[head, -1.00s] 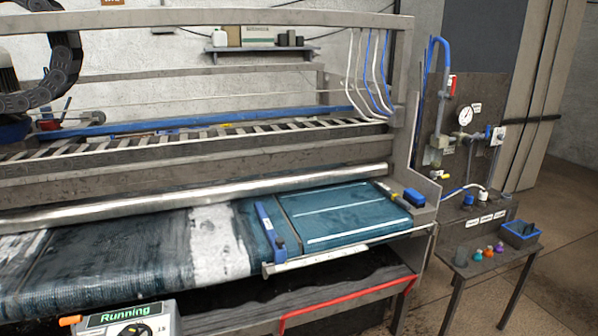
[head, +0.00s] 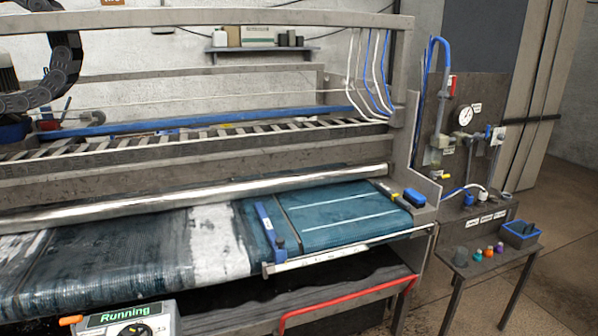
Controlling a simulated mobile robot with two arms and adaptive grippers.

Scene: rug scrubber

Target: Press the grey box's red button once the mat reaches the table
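The grey box (head: 165,322) is at the bottom left, cut off by the lower edge of the view. Its green display reads "Running" above a dark round dial (head: 134,331). No red button shows on the part of the box in view. A wet-looking teal covering (head: 90,268) with a broad white band lies on the long machine bed under a shiny roller. A teal section with white lines (head: 345,216) is at the right end, past a blue crossbar (head: 270,229). I cannot tell where mat and table meet. Neither gripper is in view.
A red bent rail (head: 345,297) runs below the bed's front edge. At right, a small dark table (head: 497,264) holds a blue bin and several small coloured items. Behind it stands a panel with a gauge (head: 466,116) and hoses. Floor is clear at far right.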

